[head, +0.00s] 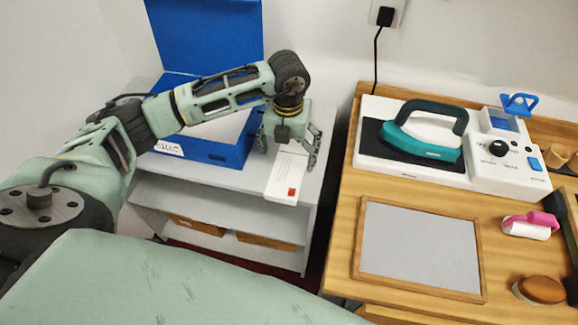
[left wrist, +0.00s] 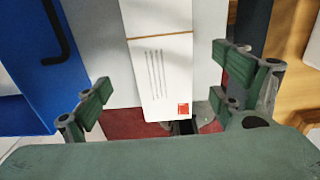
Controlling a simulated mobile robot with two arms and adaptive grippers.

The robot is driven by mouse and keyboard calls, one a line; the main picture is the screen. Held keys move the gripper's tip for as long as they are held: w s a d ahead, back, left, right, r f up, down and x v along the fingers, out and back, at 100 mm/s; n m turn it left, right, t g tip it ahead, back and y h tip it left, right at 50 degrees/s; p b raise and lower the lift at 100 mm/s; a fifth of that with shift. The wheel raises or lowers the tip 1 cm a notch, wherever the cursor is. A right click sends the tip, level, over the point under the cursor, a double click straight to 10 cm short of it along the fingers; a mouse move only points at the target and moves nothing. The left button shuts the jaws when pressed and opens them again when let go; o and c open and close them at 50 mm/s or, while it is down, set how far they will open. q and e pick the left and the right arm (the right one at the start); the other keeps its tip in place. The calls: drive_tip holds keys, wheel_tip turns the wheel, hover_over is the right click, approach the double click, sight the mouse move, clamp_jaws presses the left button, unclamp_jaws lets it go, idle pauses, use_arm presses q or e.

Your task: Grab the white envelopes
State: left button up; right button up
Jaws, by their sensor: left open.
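The white envelopes (head: 286,183) lie as a stack on the top of a light grey shelf unit, near its right front edge. In the left wrist view the envelopes (left wrist: 160,75) show thin grey lines, a red stamp at the near end and a narrow tan line across them. My left gripper (head: 287,152) is open above the far part of the stack, with one finger on each side. In the left wrist view the open fingers (left wrist: 165,95) are wide apart and clear of the envelopes. My right gripper is not in view.
A blue box (head: 236,148) with a raised lid stands left of the envelopes, close to the left gripper. The grey shelf unit (head: 230,180) holds tan boxes below. A wooden counter (head: 340,240) at right carries a teal iron (head: 420,140) and a framed grey panel (head: 420,245).

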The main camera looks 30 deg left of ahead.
sight(289, 166)
use_arm(q)
drive_tip(key=f, duration=0.2)
drive_tip(key=f+p, duration=0.1)
drive_tip(key=f, duration=0.1)
drive_tip(key=shift+s+d, duration=0.2)
drive_tip(key=shift+d, duration=0.05)
drive_tip(key=shift+c, duration=0.4)
drive_tip(key=c, duration=1.1)
drive_tip(key=shift+c, duration=0.4)
drive_tip(key=shift+r, duration=0.1)
